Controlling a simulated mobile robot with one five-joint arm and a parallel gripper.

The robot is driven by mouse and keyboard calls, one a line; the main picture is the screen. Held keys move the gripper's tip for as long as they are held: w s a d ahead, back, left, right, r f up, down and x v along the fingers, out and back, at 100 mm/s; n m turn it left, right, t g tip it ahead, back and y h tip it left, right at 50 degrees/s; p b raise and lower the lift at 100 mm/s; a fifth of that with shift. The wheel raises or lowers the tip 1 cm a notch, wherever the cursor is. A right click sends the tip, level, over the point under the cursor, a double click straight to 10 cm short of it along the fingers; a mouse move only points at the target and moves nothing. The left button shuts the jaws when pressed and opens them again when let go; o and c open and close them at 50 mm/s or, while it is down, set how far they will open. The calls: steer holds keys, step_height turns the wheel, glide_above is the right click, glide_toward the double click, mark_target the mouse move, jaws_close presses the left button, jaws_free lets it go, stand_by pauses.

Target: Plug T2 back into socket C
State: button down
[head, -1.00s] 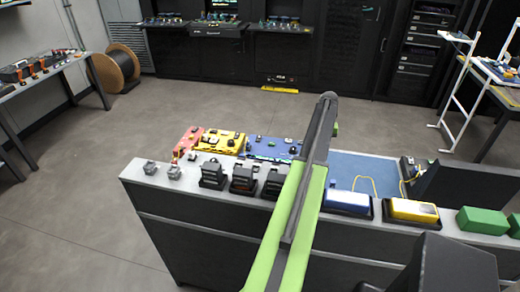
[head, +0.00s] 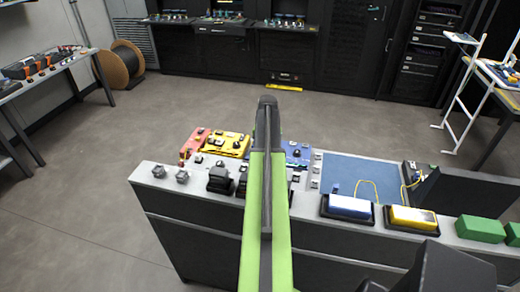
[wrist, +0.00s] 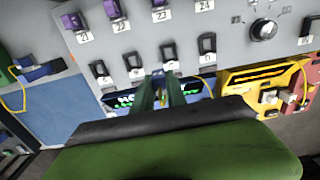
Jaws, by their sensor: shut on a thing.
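In the wrist view my gripper (wrist: 165,76) points at the grey panel, its two dark green fingers close together just below socket C (wrist: 168,51). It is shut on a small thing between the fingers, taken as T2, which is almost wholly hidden. Black sockets A (wrist: 100,69), B (wrist: 133,63) and D (wrist: 207,43) stand in the same row. Purple plugs fill the row by labels 21 (wrist: 73,21) and 22 (wrist: 112,9). In the head view my arm hides the gripper and this part of the panel.
A yellow unit (wrist: 265,85) and a red one (wrist: 303,82) sit beside the panel at right. A round knob (wrist: 263,29) stands out from it. A blue mat (head: 350,172), a blue-and-white box (head: 347,206) and a yellow box (head: 412,216) are right of my arm.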

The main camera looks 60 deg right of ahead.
steer(key=f+b, duration=0.2)
steer(key=w+a+f+b, duration=0.1)
steer(key=f+b, duration=0.1)
steer(key=a+f+b, duration=0.1)
steer(key=f+b, duration=0.1)
steer(key=shift+w+a, duration=0.15)
steer(key=shift+w, duration=0.15)
steer(key=shift+f+b, duration=0.45)
steer(key=shift+b, duration=0.2)
stand_by(1.2)
steer(key=c, duration=1.3)
jaws_free()
steer(key=shift+o, duration=0.2)
step_height(320, 180, up, 18)
steer(key=p, duration=1.7)
steer(key=shift+f, duration=0.25)
